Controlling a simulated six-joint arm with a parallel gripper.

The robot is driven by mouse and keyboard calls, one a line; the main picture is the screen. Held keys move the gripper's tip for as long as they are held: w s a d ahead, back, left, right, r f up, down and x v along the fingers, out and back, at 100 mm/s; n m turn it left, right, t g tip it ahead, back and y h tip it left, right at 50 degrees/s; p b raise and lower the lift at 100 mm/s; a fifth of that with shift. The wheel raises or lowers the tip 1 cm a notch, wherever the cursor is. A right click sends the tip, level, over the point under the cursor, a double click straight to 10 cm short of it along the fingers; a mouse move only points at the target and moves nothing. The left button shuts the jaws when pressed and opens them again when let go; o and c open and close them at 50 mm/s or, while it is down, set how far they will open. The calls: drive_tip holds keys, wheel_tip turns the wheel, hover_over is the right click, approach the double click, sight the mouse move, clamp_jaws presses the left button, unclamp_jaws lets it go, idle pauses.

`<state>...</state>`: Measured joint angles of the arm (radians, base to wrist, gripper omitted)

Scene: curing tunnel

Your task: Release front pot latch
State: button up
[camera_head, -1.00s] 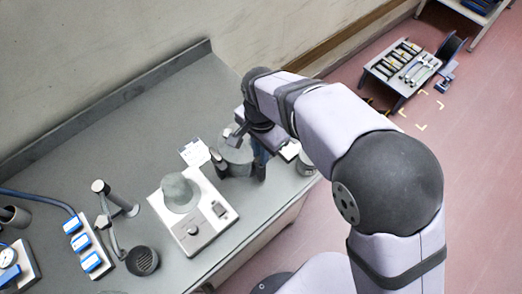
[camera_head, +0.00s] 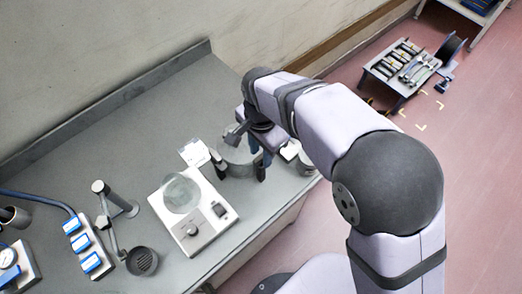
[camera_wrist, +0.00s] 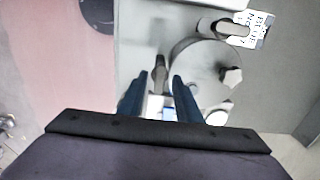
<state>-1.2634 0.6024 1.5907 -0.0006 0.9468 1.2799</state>
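A white device (camera_head: 205,228) with a dial and round plate stands left of the pot. A printed card (camera_head: 194,152) lies behind it. A small round container (camera_head: 305,163) is near the bench's front edge. Open bench lies at the back left.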

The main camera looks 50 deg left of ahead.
sight(261, 156)
drive_tip(key=shift+r+b, duration=1.2)
drive_tip(key=shift+r, duration=2.5)
drive_tip(key=w+d+f, duration=0.1)
drive_tip(key=w+d, duration=0.6)
drive_tip(key=d, duration=0.3)
drive_tip(key=w+d+f, duration=0.2)
drive_tip(key=w+d, duration=0.5)
drive_tip(key=d, duration=0.4)
drive_tip(key=s+d+f, duration=0.2)
drive_tip(key=s+d, duration=0.1)
drive_tip(key=d, duration=0.8)
drive_tip(key=s+d+f, duration=0.3)
drive_tip(key=d, duration=0.9)
drive_tip(key=shift+d, duration=0.15)
